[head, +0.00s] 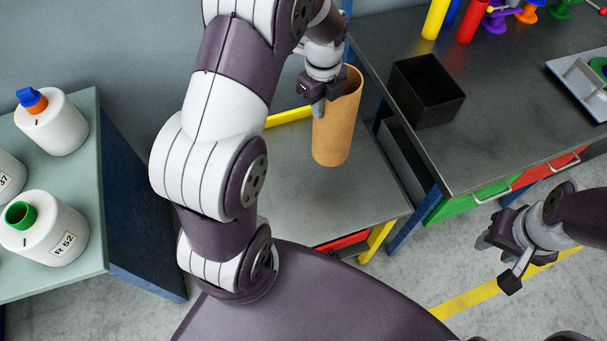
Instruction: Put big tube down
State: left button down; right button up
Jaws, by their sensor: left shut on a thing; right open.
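The big tube (336,132) is a tall tan cardboard cylinder with an open top. It is upright over the low grey table (372,190); whether its base touches the top I cannot tell. My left gripper (318,104) is shut on the tube's upper left wall, with one finger showing on the outside. The other finger is hidden. My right gripper (502,262) is open and empty over the floor at the lower right, apart from the tube.
A higher workbench at the right holds a black open box (428,92), coloured tubes and a grey tray (583,78). The low table's front part is clear.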

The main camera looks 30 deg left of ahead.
pick_arm(q)
jog(key=s+d+f+m+p, duration=0.1)
jog(key=s+d+p, duration=0.1)
jog(key=s+d, duration=0.7)
jog(key=a+f+p, duration=0.3)
jog(key=a+f, duration=0.7)
jog(key=f, duration=0.1)
jog(key=shift+a+f+n, duration=0.2)
jog(key=shift+f+n, duration=0.1)
jog(key=shift+w+f, duration=0.1)
jog(key=c, duration=1.2)
grip_release()
jog(key=shift+c, duration=0.2)
